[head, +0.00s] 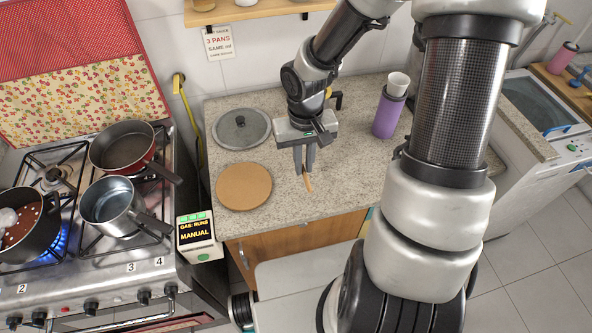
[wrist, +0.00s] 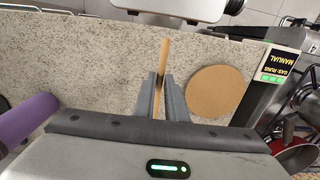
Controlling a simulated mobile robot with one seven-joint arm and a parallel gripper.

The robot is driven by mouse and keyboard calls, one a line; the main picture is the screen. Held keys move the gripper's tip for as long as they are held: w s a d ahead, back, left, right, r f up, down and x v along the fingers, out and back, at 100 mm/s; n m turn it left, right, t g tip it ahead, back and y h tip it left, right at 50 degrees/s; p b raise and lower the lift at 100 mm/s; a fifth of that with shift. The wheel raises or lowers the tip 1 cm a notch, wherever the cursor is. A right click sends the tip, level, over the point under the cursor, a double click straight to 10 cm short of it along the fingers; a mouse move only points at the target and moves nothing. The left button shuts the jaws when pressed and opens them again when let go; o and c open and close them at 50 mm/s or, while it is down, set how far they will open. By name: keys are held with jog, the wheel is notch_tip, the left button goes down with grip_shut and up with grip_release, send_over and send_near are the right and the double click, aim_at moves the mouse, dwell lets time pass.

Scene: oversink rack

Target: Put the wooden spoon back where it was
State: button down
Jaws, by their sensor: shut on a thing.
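My gripper (head: 305,168) is shut on the wooden spoon (head: 308,183) over the granite counter (head: 345,175). Only a short, narrow piece of the spoon shows below the fingers in the head view. In the wrist view the spoon (wrist: 164,55) stands out from between the two fingers of my gripper (wrist: 161,80) as a thin light-brown stick. The rest of it is hidden by the fingers. I cannot tell whether the spoon touches the counter.
A round cork mat (head: 244,187) and a grey pan lid (head: 241,129) lie left of my gripper. A purple bottle (head: 388,114) stands to the right. The stove (head: 100,235) at left holds pans and a pot over a blue flame. The counter's front middle is clear.

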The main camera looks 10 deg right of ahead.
aim_at(303, 193)
notch_tip(303, 193, down, 10)
jog(key=shift+r+b, duration=0.15)
jog(key=shift+b, duration=0.75)
jog(key=c, duration=1.8)
grip_release()
notch_tip(303, 193, up, 17)
jog(key=p, duration=0.2)
jog(key=shift+s+d+p, duration=0.1)
jog(key=shift+s+p, duration=0.05)
jog(key=shift+p, duration=0.25)
